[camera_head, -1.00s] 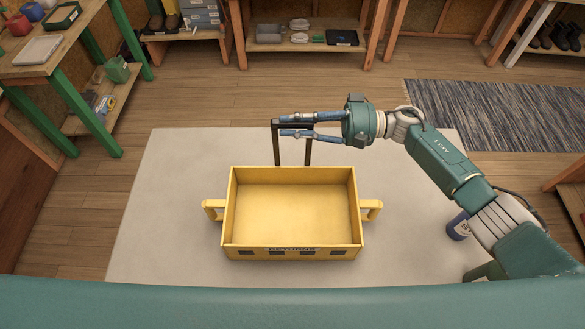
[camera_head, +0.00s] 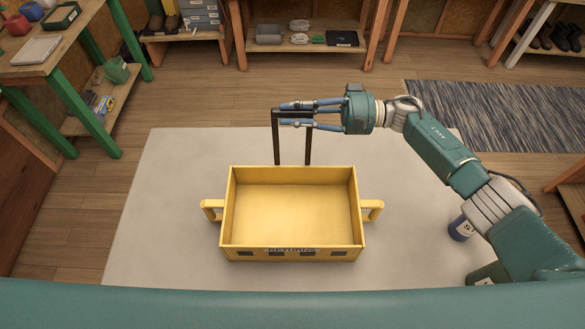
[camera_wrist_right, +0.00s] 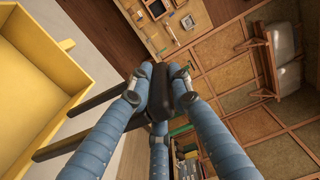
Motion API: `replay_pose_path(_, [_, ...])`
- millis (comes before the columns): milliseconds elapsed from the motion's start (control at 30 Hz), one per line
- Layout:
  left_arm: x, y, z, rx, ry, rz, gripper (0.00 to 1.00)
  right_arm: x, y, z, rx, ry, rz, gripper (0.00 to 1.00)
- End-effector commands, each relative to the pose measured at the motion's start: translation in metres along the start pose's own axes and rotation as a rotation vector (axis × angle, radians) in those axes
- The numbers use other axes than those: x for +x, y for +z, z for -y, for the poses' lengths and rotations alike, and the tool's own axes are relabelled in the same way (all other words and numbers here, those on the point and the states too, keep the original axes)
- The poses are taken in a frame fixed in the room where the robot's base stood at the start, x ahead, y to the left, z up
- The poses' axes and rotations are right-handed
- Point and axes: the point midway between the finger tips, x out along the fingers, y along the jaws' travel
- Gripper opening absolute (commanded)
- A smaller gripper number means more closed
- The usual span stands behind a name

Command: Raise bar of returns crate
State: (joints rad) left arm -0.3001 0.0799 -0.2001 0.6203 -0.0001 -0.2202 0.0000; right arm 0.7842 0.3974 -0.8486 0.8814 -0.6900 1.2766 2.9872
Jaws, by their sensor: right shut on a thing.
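The yellow returns crate (camera_head: 290,252) stands on the pale mat, empty, with a yellow handle on each side. Its dark bar (camera_head: 276,145) rises upright behind the crate's back wall as a narrow frame with two posts. My right gripper (camera_head: 290,114) reaches in from the right at the top of the bar, with its blue fingers around the top crosspiece. In the right wrist view, the fingers (camera_wrist_right: 160,95) close on the dark bar (camera_wrist_right: 95,112), and the yellow crate (camera_wrist_right: 40,80) shows at the left. My left gripper is not in view.
A green-legged table (camera_head: 60,72) is at the left, shelves (camera_head: 300,52) at the back, and a dark rug (camera_head: 500,115) at the right.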

Motion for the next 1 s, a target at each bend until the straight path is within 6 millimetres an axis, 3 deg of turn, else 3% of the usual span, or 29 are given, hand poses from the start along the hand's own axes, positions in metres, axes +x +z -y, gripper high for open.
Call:
replay_pose_path(800, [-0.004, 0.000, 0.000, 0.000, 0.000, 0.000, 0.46, -0.001, -0.017, -0.001, 0.085, 0.000, -0.001, 0.00])
replay_pose_path(833, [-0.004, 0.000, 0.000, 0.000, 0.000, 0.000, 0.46, -0.001, -0.017, 0.000, 0.085, 0.000, -0.002, 0.21])
replay_pose_path(900, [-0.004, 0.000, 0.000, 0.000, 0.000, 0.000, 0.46, 0.000, -0.017, 0.000, 0.085, 0.000, -0.001, 0.35])
replay_pose_path(1000, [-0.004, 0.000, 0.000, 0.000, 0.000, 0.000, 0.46, 0.000, -0.017, -0.001, 0.085, 0.000, -0.001, 0.36])
